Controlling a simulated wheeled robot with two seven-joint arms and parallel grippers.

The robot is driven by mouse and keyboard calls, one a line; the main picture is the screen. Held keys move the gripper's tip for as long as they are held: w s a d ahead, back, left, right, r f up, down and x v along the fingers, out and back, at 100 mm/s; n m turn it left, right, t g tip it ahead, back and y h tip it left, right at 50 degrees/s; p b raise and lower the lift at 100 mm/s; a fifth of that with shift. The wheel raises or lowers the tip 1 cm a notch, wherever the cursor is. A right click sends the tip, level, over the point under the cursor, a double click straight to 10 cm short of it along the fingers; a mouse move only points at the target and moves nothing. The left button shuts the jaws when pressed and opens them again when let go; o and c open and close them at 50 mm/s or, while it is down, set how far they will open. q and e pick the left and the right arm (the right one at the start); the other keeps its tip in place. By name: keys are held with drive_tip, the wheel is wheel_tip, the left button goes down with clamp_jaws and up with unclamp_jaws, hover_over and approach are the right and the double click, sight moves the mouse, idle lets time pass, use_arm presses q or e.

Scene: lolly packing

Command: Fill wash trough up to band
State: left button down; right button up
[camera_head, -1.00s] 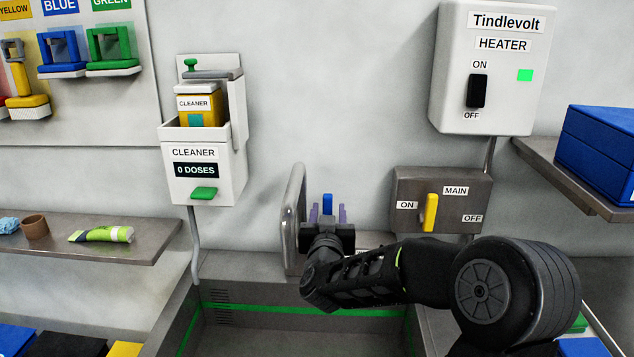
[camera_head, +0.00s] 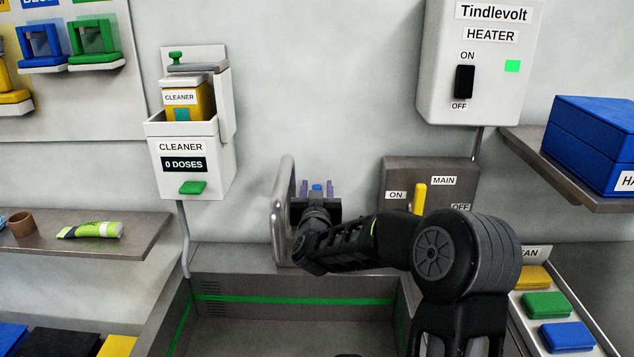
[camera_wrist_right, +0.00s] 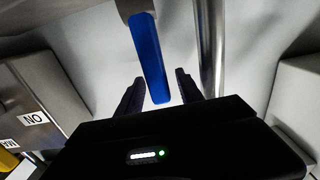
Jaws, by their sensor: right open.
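The wash trough (camera_head: 235,282) is at the bottom centre of the head view, with a green band (camera_head: 300,300) around its inner walls. I cannot make out water in its visible part. A steel spout pipe (camera_head: 280,215) rises behind the trough. My right gripper (camera_head: 317,189) is beside the pipe, open. A blue tap lever (camera_wrist_right: 150,60) extends between its two fingers (camera_wrist_right: 159,86) in the right wrist view, with gaps visible on both sides. In the head view only the lever's tip (camera_head: 317,187) shows. My left gripper is not in view.
The MAIN switch box (camera_head: 398,175), with a yellow handle, is right of the gripper, below the heater (camera_head: 440,60). The cleaner dispenser (camera_head: 195,170) reads 0 DOSES at left. Coloured pads (camera_head: 545,305) lie right of the trough. A shelf (camera_head: 95,245) is at left.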

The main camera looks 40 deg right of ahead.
drive_tip(key=shift+x, duration=0.95)
drive_tip(key=shift+c, duration=0.4)
clamp_jaws()
idle(0.3)
